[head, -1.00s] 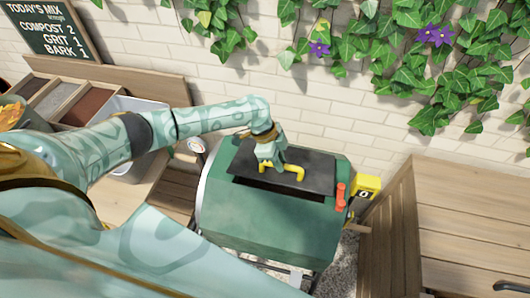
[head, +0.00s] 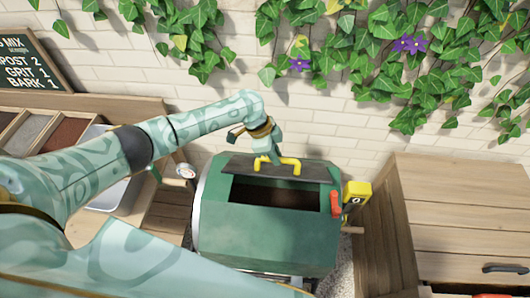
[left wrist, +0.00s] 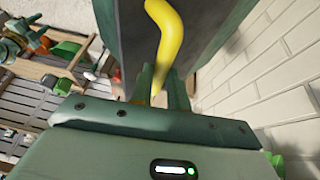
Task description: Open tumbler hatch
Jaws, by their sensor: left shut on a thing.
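The green tumbler (head: 265,235) stands in the middle of the head view. Its dark hatch (head: 235,163) is tilted up at the back, and the opening (head: 275,195) shows a dark brown inside. My left gripper (head: 270,160) is shut on the yellow hatch handle (head: 290,163). In the left wrist view the handle (left wrist: 165,35) passes between the fingers (left wrist: 160,90), with the dark hatch panel (left wrist: 205,30) behind it. A red latch (head: 336,203) sits at the tumbler's right end. My right gripper is not in view.
A yellow counter box (head: 356,194) reading 0 is at the tumbler's right end. A wooden cabinet (head: 455,215) stands to the right. Wooden bins (head: 30,130) and a grey tub (head: 95,205) are at the left. A brick wall with ivy (head: 360,60) is behind.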

